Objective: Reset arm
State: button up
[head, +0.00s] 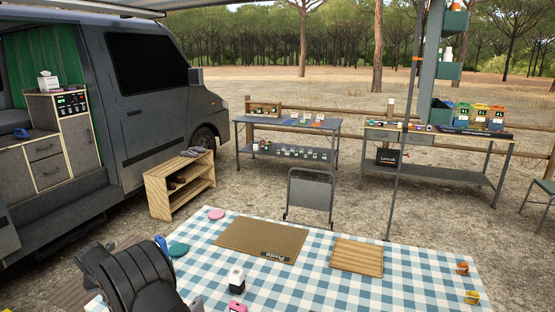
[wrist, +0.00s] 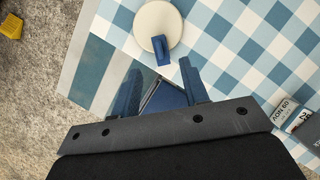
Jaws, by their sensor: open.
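My gripper (wrist: 158,85) is in the wrist view, its two dark blue fingers spread apart. A dark blue flat thing (wrist: 166,98) shows between and below the fingers; I cannot tell whether it is part of the gripper. Ahead of the fingertips, a cream round disc (wrist: 158,25) with a blue block-like piece (wrist: 161,50) at its edge lies on the checked cloth (wrist: 215,30). No object is visibly clamped. In the head view my black arm covers the lower left, and the fingers cannot be made out clearly.
The checked table (head: 400,288) holds a brown mat (head: 240,236), a striped board (head: 357,257), a teal disc (head: 179,250), a pink disc (head: 216,214) and a black-and-white item (head: 237,282). Small orange (head: 462,268) and yellow (head: 472,297) things sit at right. A chair (head: 310,193) stands behind.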

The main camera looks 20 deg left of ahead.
jog(key=x, duration=0.9)
jog(key=shift+f, duration=0.1)
jog(key=r, duration=0.5)
jog(key=shift+w+d, duration=0.15)
jog(key=shift+d, duration=0.05)
jog(key=w+d+r, duration=0.6)
jog(key=d+r, duration=0.1)
jog(key=d, duration=0.2)
jog(key=w+d+m+t+h, duration=0.15)
jog(key=w+d+m, duration=0.35)
jog(key=w+d, duration=1.55)
jog(key=w+d+m+h, duration=0.1)
jog(key=w+d+m, duration=0.2)
jog(key=d, duration=1)
jog(key=w+d+f+m+h, duration=0.1)
jog(key=w+d+m, duration=0.1)
jog(key=w+d, duration=0.5)
jog(key=d, duration=0.6)
jog(key=shift+f+m, duration=0.2)
jog(key=shift+m, duration=0.2)
jog(key=shift+a+h, duration=0.1)
jog(key=shift+h, duration=0.15)
